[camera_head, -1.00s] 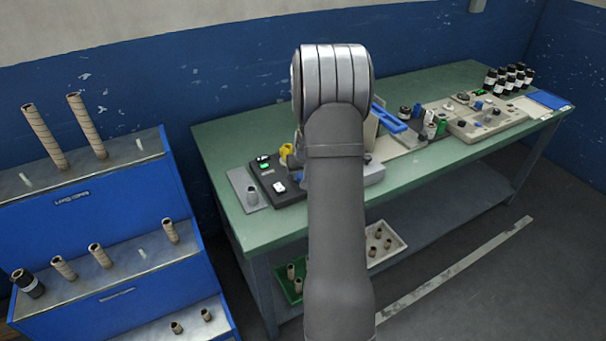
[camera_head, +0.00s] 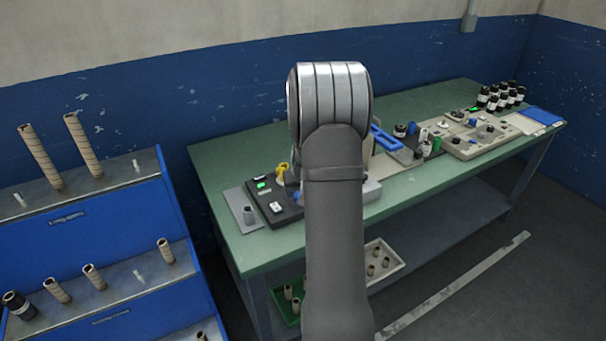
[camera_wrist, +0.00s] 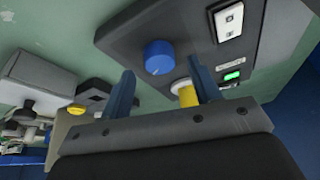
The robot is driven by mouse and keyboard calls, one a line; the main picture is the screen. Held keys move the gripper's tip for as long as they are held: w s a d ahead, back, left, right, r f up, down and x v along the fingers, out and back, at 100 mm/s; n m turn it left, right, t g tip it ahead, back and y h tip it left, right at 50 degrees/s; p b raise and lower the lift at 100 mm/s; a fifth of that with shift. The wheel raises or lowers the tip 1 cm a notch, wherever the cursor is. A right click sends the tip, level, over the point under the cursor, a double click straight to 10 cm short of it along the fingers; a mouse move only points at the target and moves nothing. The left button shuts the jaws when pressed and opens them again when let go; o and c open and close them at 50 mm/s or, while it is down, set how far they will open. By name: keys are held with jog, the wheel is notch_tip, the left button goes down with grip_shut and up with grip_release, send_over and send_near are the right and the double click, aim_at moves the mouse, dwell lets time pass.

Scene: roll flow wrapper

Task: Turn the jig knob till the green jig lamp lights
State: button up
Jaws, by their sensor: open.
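A round blue knob (camera_wrist: 158,57) with a small pale mark stands on a dark panel (camera_wrist: 125,30) in the wrist view. My gripper (camera_wrist: 163,80) is open, its two blue fingers apart with the knob showing between and beyond their tips; touching cannot be told. A green lamp (camera_wrist: 231,77) glows on the same panel, and it also shows in the head view (camera_head: 261,185). A bright green spot (camera_head: 473,109) shows on the beige fixture (camera_head: 460,150) at the far right. I cannot tell which is the jig lamp.
A yellow part (camera_wrist: 187,94) stands right beside my right-hand finger; a white rocker switch (camera_wrist: 229,22) is on the panel. Dark bottles (camera_head: 508,92) stand at the green table's (camera_head: 235,160) back right. A blue rack (camera_head: 60,245) with cardboard tubes stands left.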

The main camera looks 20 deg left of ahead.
jog(key=v, duration=1.5)
jog(key=x, duration=1.7)
jog(key=shift+f, duration=0.1)
